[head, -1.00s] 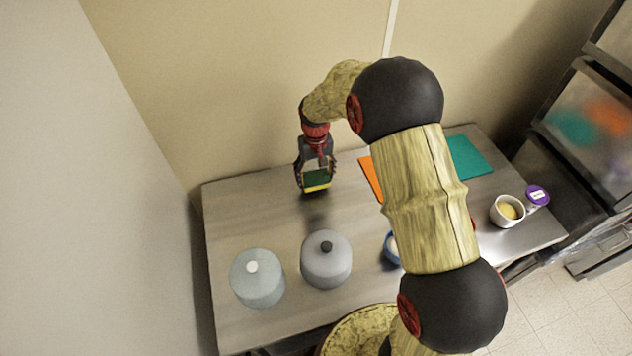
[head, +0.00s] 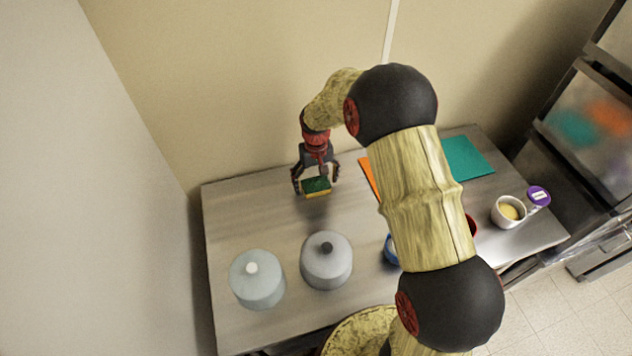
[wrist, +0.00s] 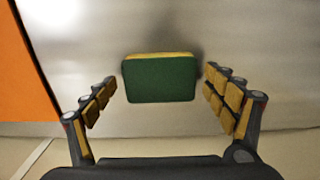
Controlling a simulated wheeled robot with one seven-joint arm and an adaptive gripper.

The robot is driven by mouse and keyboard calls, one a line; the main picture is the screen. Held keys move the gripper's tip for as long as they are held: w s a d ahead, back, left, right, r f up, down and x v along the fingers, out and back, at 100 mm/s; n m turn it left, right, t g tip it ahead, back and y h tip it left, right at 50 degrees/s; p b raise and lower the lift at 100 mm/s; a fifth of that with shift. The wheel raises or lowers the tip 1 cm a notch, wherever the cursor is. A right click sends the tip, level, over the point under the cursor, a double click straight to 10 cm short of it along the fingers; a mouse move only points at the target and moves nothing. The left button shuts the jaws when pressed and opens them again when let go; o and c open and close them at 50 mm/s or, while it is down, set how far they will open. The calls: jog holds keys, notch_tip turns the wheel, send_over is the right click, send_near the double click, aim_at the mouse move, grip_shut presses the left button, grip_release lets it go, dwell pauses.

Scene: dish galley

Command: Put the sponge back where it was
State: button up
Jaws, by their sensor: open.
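The sponge (head: 317,187), yellow with a dark green face, is on or just above the steel table near its back edge. In the wrist view the sponge (wrist: 160,79) lies between and slightly beyond the fingers, green face toward the camera, with visible gaps on both sides. My gripper (head: 316,186) points down over it, with fingers spread to either side. The gripper (wrist: 163,100) is open and not touching the sponge in the wrist view. Whether the sponge rests fully flat is hard to tell.
Two lidded pots, one pale blue (head: 257,282) and one grey (head: 326,262), stand at the table's front left. An orange mat (head: 369,177) and a teal mat (head: 467,158) lie to the right. A white cup (head: 507,212) and purple-topped item (head: 539,197) sit far right. My arm hides part of a blue bowl (head: 391,250).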

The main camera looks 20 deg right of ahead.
notch_tip(320, 180, up, 12)
jog(key=p, duration=0.2)
notch_tip(320, 180, up, 10)
jog(key=t, duration=0.1)
send_over(316, 183)
jog(key=s, duration=0.6)
jog(key=s+r+t, duration=0.2)
jog(key=s+r, duration=0.3)
jog(key=s, duration=0.7)
jog(key=s+r+t, duration=0.2)
jog(key=s+r, duration=0.4)
jog(key=s, duration=0.6)
jog(key=shift+s+t, duration=0.25)
jog(key=shift+t, duration=0.05)
notch_tip(316, 183, down, 4)
jog(key=b, duration=0.4)
jog(key=shift+r, duration=0.1)
